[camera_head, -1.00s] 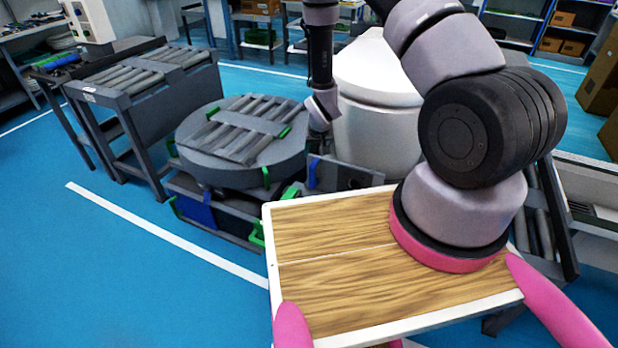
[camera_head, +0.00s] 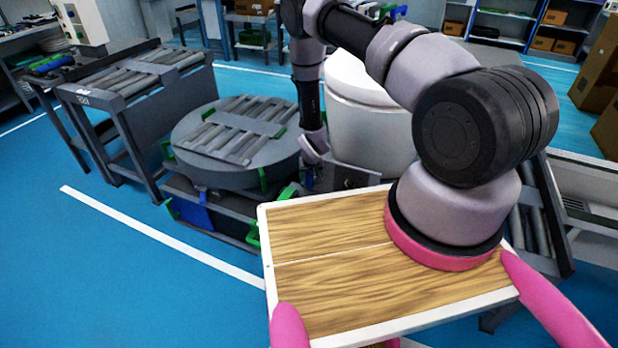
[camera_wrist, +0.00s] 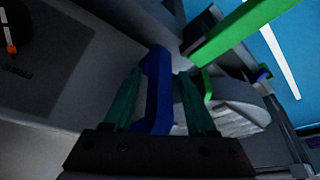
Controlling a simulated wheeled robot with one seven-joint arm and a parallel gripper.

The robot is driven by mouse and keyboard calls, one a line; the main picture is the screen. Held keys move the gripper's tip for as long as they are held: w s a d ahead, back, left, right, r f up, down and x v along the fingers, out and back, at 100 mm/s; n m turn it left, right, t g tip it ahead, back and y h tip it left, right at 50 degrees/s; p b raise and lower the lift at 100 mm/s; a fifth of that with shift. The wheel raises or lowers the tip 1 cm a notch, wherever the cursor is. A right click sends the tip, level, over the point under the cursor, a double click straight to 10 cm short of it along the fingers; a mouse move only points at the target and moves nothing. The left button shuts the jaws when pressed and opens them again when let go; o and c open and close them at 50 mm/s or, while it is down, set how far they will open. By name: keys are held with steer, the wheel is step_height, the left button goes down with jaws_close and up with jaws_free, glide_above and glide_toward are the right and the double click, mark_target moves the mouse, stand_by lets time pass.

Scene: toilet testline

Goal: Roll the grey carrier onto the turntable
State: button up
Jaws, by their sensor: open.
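The grey carrier (camera_head: 352,178) is low in front of the white toilet (camera_head: 368,125), partly hidden by my base top and arm. The turntable (camera_head: 205,168) is a grey round platform with rollers on top, just left of the carrier. My gripper (camera_head: 316,165) is down at the carrier's turntable-side end. In the wrist view, a blue handle (camera_wrist: 158,85) stands between the two dark fingers of my gripper (camera_wrist: 160,110). The fingers are open, with a gap showing at least on the right side. Whether they touch the handle is unclear.
A grey roller table (camera_head: 130,85) stands left of the turntable. Green stops (camera_head: 167,150) sit around the turntable. In the wrist view, a green bar (camera_wrist: 232,32) is near the fingers. Another roller rack (camera_head: 535,215) is at right. The blue floor at front left is clear.

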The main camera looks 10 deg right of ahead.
steer(key=shift+f, duration=0.1)
jaws_close()
stand_by(1.4)
